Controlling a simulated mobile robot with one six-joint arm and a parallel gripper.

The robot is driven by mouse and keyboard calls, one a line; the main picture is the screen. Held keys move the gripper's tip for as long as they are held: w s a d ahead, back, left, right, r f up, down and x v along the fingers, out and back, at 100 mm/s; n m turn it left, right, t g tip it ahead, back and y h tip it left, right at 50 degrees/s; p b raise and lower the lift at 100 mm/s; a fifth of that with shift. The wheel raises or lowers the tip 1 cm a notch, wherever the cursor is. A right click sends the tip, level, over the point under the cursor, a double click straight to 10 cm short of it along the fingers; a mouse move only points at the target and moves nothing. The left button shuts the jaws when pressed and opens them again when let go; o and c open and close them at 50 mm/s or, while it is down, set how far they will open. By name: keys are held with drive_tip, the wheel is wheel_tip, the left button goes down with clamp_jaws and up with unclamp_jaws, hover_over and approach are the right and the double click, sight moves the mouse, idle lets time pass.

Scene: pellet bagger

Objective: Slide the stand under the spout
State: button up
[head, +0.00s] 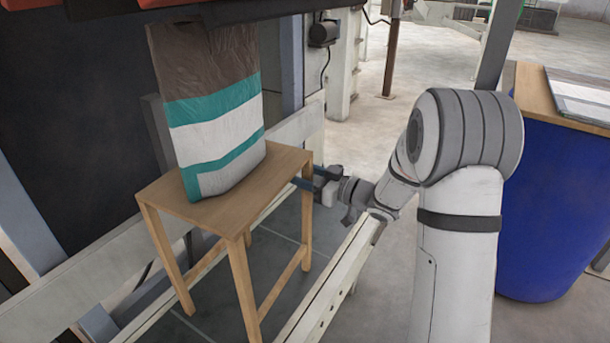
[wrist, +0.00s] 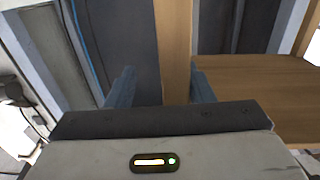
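The wooden stand (head: 225,208) stands upright on the floor at left centre in the head view. A brown, white and teal bag (head: 215,125) is upright on its top. My gripper (head: 313,179) is at the stand's right side, just below its top. In the wrist view its two blue fingers (wrist: 160,87) are apart, with a wooden leg (wrist: 175,45) of the stand between them, nearer the right finger. I cannot tell whether they touch it. The stand's top (wrist: 265,85) shows at right. The spout is not clearly identifiable; dark machine parts are above the bag.
A pale rail (head: 335,280) runs along the floor side, right of the stand. A dark machine panel (head: 85,110) is behind the stand. A blue drum (head: 550,205) with a wooden board (head: 532,95) on top stands at right. Open floor (head: 395,125) lies beyond my arm.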

drive_tip(key=p+v, duration=0.1)
drive_tip(key=v, duration=0.6)
drive_tip(key=shift+s+d, duration=0.25)
drive_tip(key=shift+d, duration=0.1)
drive_tip(key=shift+w, duration=0.1)
drive_tip(key=shift+c, duration=0.2)
drive_tip(key=w+d+r+m+t+h, duration=0.1)
drive_tip(key=w+d+m+t+h, duration=0.2)
drive_tip(key=h, duration=0.6)
drive_tip(key=s+d+m+g+h, duration=0.3)
drive_tip(key=s+d+m+h, duration=0.2)
drive_tip(key=s+d+h, duration=0.25)
drive_tip(key=s+a+f+m+g, duration=0.1)
drive_tip(key=s+g, duration=0.3)
drive_tip(key=s, duration=0.7)
drive_tip(key=s+a+f+m+g+y, duration=0.1)
drive_tip(key=s+a+g, duration=0.3)
drive_tip(key=s, duration=0.8)
drive_tip(key=shift+a+f+m+g, duration=0.15)
drive_tip(key=shift+f+m+g, duration=0.25)
drive_tip(key=shift+f+m, duration=0.2)
